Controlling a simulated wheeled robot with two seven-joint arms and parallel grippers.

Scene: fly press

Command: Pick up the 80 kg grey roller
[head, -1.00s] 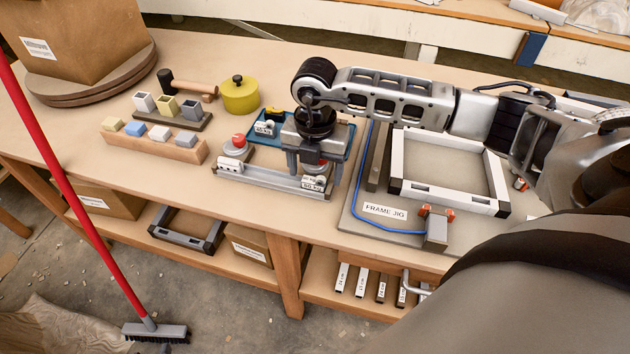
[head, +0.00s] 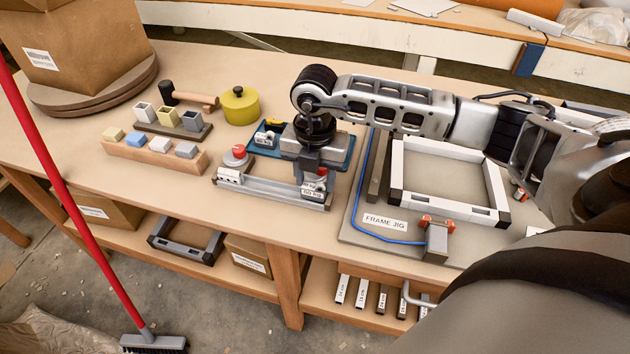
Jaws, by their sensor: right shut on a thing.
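My right gripper (head: 314,178) points down at the right end of a grey rail (head: 272,192) on the bench. It is shut on a small grey roller (head: 314,190) with a white label, too small to read surely. The fingers and wrist hide most of this roller. At the left end of the rail is another labelled piece (head: 229,177), with a red-topped grey part (head: 237,155) just behind it. My left gripper is not in view.
A blue tray (head: 342,156) lies behind the gripper. The frame jig (head: 385,238) with a white frame (head: 447,207) is to the right. Left are wooden blocks with small cubes (head: 155,163) and a yellow pot (head: 240,106). A red broom (head: 75,200) leans in front.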

